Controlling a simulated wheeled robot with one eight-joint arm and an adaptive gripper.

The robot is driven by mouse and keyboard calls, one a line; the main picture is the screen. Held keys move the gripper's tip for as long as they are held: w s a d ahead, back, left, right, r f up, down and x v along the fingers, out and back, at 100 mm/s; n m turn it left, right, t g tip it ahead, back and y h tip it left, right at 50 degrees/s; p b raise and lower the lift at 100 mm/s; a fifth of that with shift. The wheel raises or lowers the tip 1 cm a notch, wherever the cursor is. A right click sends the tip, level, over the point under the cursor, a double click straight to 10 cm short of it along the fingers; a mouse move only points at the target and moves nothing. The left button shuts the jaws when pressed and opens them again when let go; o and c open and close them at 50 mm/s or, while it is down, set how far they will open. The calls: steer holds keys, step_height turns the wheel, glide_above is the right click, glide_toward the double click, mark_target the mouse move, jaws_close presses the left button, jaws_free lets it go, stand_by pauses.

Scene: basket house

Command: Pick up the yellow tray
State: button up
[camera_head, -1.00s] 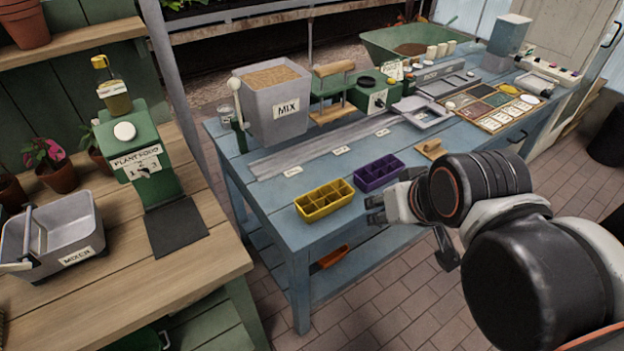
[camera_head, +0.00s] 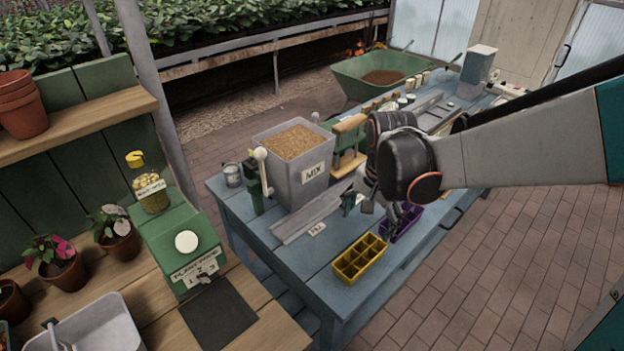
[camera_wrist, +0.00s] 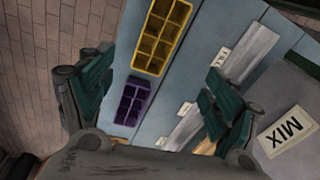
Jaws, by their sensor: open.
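The yellow tray (camera_head: 373,266) has several square compartments and sits upright on the blue table near its front left corner. It also shows in the wrist view (camera_wrist: 162,37), at the top, ahead of and between the fingers. My gripper (camera_head: 370,208) is open and empty above the table, behind and slightly right of the tray in the head view, pointing downward. In the wrist view its two green fingers (camera_wrist: 158,68) are wide apart. The tray is not touched.
A purple tray (camera_head: 412,213) lies beside the yellow one, partly hidden by my gripper. The grey MIX bin (camera_head: 305,185) stands behind on the blue table (camera_head: 310,275). A wooden bench with a green plant-food dispenser (camera_head: 185,255) is at left. Paved floor is open at right.

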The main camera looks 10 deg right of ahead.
step_height(320, 180, down, 3)
steer(key=w+m+g+p, duration=0.1)
steer(key=w+m, duration=0.1)
steer(key=b, duration=0.3)
glide_above(361, 254)
step_height(361, 254, down, 8)
steer(key=shift+w+a+f, duration=0.1)
steer(key=shift+a+f, duration=0.05)
steer(key=shift+f, duration=0.05)
steer(key=shift+f+b, duration=1.45)
steer(key=shift+f, duration=1.3)
steer(key=shift+r, duration=0.1)
steer(key=c, duration=1.1)
